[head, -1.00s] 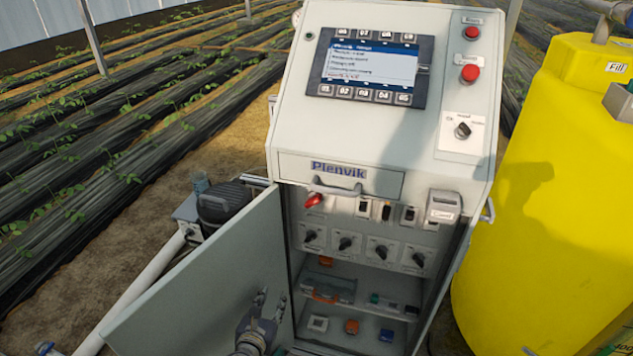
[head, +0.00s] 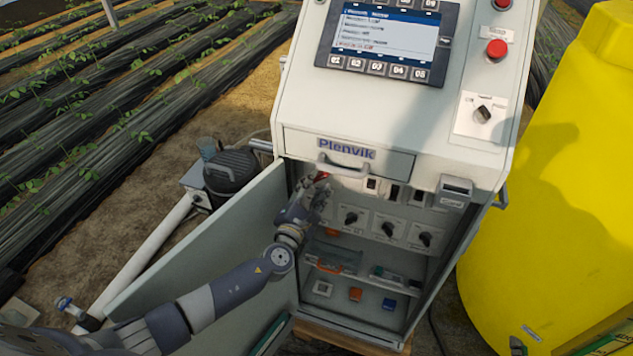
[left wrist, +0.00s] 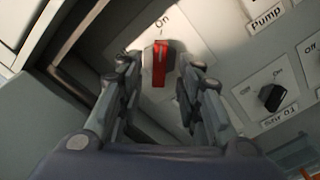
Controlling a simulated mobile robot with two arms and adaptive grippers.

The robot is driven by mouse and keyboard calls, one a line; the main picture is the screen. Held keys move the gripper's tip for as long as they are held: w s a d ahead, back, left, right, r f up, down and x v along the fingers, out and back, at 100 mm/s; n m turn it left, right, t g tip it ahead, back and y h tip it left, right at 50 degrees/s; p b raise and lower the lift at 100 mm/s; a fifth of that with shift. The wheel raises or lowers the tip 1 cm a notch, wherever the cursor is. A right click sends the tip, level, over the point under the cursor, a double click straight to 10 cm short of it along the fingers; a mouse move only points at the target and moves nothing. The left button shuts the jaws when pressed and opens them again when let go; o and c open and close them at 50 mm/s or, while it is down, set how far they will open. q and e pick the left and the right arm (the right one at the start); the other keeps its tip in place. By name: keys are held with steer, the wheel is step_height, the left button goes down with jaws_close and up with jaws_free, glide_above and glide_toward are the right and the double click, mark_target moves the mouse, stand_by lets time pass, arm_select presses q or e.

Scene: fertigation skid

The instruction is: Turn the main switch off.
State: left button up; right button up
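The main switch, a red handle (left wrist: 158,68), sits on the panel inside the open cabinet, upright in the left wrist view with the word "On" just above it. A bit of its red shows in the head view (head: 322,176), mostly hidden by my gripper. My left gripper (left wrist: 157,76) is open, with one finger on each side of the red handle and visible gaps between. In the head view my left gripper (head: 318,192) reaches into the cabinet's upper left. My right gripper is in neither view.
The cabinet door (head: 205,255) stands open at the left, with my left arm in front of it. A drawer with a handle (head: 343,166) juts just above the switch. Black rotary knobs (head: 387,229) lie to the right. A yellow tank (head: 550,190) stands right of the cabinet.

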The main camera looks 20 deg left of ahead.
arm_select(q)
steer(key=shift+w, duration=1)
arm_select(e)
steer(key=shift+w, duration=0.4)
arm_select(q)
jaws_close()
